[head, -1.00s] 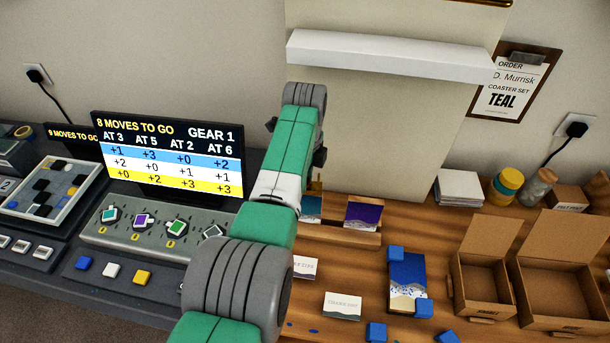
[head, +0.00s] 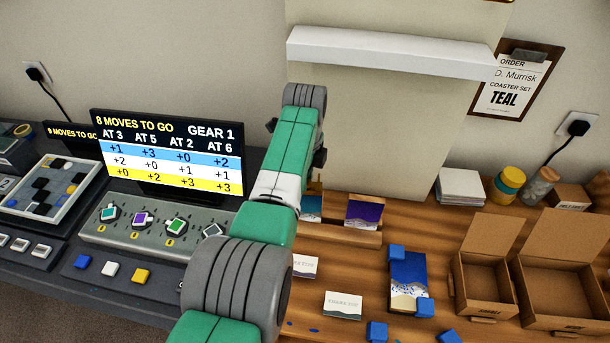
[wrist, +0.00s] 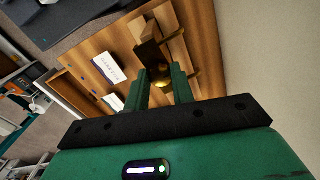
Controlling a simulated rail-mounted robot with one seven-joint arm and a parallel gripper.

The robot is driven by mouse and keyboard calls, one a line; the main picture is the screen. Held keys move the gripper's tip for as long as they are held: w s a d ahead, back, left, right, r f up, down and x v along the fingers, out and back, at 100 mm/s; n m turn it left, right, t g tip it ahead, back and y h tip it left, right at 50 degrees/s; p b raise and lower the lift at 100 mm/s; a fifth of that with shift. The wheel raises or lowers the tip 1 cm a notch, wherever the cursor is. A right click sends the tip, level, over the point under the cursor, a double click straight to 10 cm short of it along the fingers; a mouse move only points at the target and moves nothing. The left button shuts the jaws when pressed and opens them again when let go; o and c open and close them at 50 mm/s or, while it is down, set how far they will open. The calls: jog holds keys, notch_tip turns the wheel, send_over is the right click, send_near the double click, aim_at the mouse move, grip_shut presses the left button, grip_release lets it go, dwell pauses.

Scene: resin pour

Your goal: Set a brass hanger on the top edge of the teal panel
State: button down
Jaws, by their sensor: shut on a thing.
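My gripper (wrist: 160,90) shows in the wrist view with its two green fingers close together. They are shut on a small brass-coloured piece (wrist: 160,76), which looks like a hanger; its shape is mostly hidden. In the head view my own arm covers most of the gripper. A blue-teal panel (head: 312,208) stands on the wooden rack, partly hidden behind my arm; I cannot tell for sure that it is the teal panel. No hanger can be made out on its top edge. A purple panel (head: 364,213) stands to its right on the same rack.
A white shelf (head: 390,52) juts from the wall above the rack (head: 345,236). A blue panel (head: 407,275) with blue blocks lies on the bench. Open cardboard boxes (head: 555,290) are at right, the screen and dial console (head: 150,240) at left.

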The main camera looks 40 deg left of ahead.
jog(key=shift+f, duration=0.1)
jog(key=shift+a+f+b, duration=0.1)
jog(key=shift+f+b, duration=0.3)
jog(key=shift+b, duration=0.05)
jog(key=shift+f, duration=0.25)
dwell(1.0)
jog(key=c, duration=1.2)
grip_release()
jog(key=shift+o, duration=0.4)
jog(key=shift+s+d+f, duration=0.1)
jog(key=shift+s+d, duration=0.1)
jog(key=shift+s, duration=0.05)
jog(key=shift+w+a+r, duration=0.15)
jog(key=shift+w+r, duration=0.1)
jog(key=shift+r, duration=0.1)
notch_tip(320, 180, up, 8)
jog(key=p, duration=0.7)
jog(key=shift+r, duration=0.15)
